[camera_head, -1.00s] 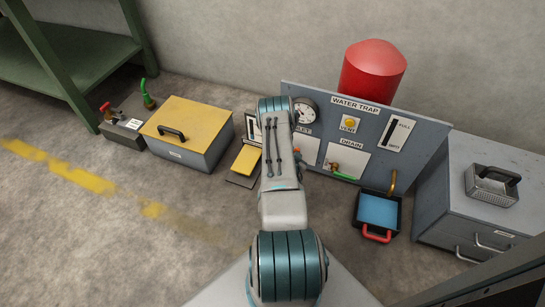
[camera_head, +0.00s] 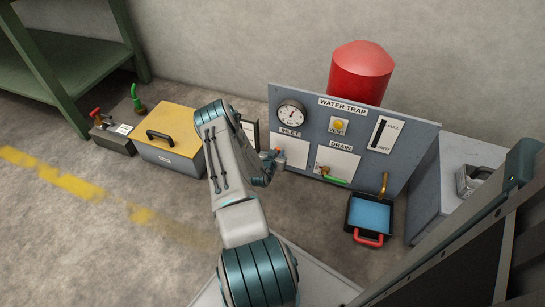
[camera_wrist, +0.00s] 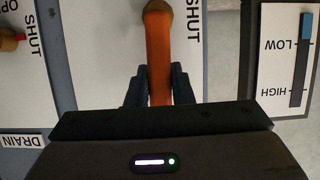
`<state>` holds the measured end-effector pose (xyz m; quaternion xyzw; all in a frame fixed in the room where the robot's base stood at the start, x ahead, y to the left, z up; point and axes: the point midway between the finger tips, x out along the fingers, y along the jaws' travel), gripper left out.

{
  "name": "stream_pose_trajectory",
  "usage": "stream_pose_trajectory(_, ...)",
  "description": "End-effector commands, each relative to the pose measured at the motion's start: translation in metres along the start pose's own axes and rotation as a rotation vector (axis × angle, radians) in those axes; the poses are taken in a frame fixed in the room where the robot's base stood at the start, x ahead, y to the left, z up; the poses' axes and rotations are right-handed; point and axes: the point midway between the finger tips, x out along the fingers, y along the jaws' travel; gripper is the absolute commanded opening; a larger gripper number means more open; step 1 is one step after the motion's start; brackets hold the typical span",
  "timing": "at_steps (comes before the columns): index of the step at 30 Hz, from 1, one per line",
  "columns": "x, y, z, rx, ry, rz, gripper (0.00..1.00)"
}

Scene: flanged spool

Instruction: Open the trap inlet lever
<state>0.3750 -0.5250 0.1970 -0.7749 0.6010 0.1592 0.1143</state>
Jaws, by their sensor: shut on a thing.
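The trap inlet lever is an orange bar (camera_wrist: 158,45) on a white plate (camera_wrist: 105,45) in the wrist view. It hangs from a brass pivot at the top of that view, near the word SHUT. My gripper (camera_wrist: 160,82) is shut on the lever, one dark finger on each side. In the head view my gripper (camera_head: 272,163) is at the INLET plate (camera_head: 293,150) on the grey WATER TRAP panel (camera_head: 358,110). Most of the lever is hidden there.
Right of the inlet, the DRAIN plate (camera_head: 338,160) carries a green-handled valve (camera_head: 334,179). A blue tray with a red handle (camera_head: 368,240) stands below on the floor. A yellow-topped box (camera_head: 172,133) stands left of my arm. A level gauge (camera_wrist: 301,60) shows beside the inlet plate.

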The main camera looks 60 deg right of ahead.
Motion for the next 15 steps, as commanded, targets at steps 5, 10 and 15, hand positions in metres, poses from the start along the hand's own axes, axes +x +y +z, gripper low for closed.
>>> stream_pose_trajectory(5, 0.0000, 0.0070, -0.0016, -0.005, 0.002, 0.013, 0.00)
stream_pose_trajectory(10, 0.0000, 0.0068, -0.0016, -0.005, 0.002, 0.013, 0.34)
stream_pose_trajectory(15, -0.0010, 0.0011, -0.0005, -0.005, 0.001, 0.003, 0.42)
